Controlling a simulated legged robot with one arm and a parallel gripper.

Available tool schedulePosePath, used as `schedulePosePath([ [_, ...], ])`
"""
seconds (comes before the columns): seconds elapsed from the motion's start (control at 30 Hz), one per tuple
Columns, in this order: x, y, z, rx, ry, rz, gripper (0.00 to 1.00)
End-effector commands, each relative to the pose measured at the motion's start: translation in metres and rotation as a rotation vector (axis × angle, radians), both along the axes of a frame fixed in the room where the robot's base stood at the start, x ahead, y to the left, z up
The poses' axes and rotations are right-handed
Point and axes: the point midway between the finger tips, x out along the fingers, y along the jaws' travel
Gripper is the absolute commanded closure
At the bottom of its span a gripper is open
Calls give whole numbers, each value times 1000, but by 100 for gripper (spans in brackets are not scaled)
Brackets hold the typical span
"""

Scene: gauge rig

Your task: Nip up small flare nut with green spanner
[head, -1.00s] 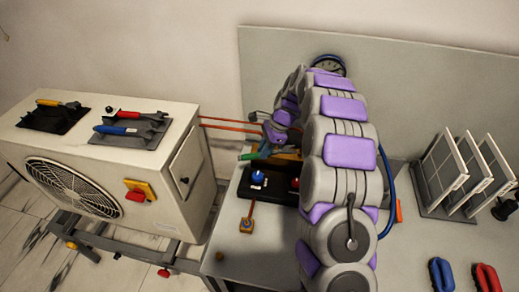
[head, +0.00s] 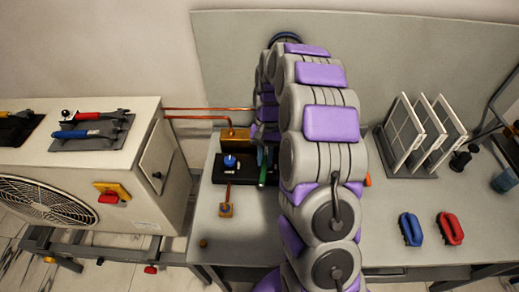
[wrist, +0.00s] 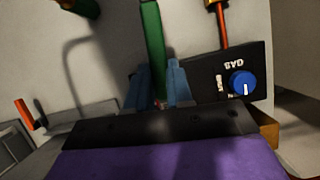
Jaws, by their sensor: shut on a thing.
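The green spanner (head: 263,170) is held in my gripper (wrist: 158,88), to the right of the blue knob in the head view. In the wrist view its green handle (wrist: 152,40) rises from between the two blue-grey fingers, which are shut on it. The spanner's jaw end is hidden in both views. Copper pipes (head: 205,108) run from the white unit towards a brass block (head: 235,134). I cannot make out the small flare nut. My arm covers the area right of the brass block.
A black valve block (head: 206,166) with a blue knob (head: 230,161) sits beside the gripper on the grey bench (head: 240,235). Other spanners lie on the white unit (head: 125,160) at left. A filter rack (head: 405,165) and blue and red handled items stand at right.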

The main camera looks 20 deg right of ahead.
Motion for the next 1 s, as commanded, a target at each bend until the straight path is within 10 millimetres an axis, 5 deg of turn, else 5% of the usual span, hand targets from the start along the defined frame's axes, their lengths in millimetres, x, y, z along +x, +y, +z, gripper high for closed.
schedulePosePath([
  [0.4,-3,-17,-2,19,2,16,100],
  [1.0,-4,-12,0,10,1,16,100],
])
